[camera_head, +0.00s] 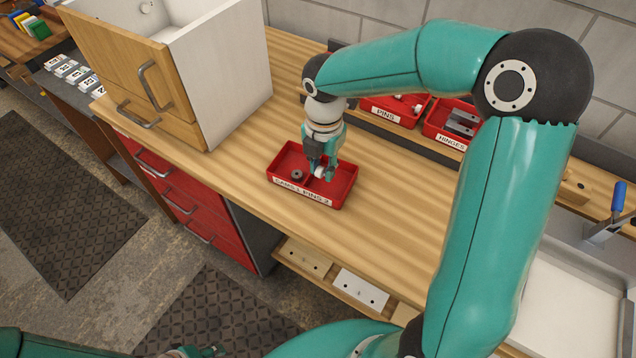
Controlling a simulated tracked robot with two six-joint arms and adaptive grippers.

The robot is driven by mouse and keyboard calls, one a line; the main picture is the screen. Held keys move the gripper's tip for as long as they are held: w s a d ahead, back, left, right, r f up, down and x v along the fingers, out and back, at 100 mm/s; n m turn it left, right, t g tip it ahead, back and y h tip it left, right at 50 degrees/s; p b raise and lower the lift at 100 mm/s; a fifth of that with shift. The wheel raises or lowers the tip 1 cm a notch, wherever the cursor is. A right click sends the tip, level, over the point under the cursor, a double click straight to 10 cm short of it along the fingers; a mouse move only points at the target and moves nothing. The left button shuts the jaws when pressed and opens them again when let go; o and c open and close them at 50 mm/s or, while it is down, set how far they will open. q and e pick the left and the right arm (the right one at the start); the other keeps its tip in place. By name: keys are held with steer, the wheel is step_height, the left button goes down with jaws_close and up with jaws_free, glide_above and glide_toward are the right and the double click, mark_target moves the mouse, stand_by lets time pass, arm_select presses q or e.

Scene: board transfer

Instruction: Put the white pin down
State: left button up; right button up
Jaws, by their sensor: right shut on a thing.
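The white pin (319,171) shows as a small white piece between the fingers of my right gripper (320,173), which is shut on it. The gripper points down into a small red tray (343,198) on the wooden bench. The tray's front label appears to read caps 1, pins 2. A dark round cap (297,175) lies in the tray's left part, left of the gripper. The fingers hide part of the pin, and I cannot tell whether it touches the tray floor. My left gripper (197,352) shows only partly at the bottom edge, too cut off to judge.
A red pins bin (386,115) and a hinges bin (450,137) stand behind the tray. A white and wooden cabinet (220,80) stands at left. Bare bench top (400,190) lies right of the tray. Drilled boards (361,288) rest on a lower shelf.

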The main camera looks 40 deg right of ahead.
mark_target(322, 191)
steer(key=shift+f, duration=2.9)
steer(key=shift+f, duration=0.2)
steer(key=o, duration=0.5)
steer(key=shift+r, duration=0.1)
steer(key=shift+c, duration=0.2)
steer(key=shift+r, duration=0.15)
step_height(322, 191, up, 12)
steer(key=shift+b, duration=0.35)
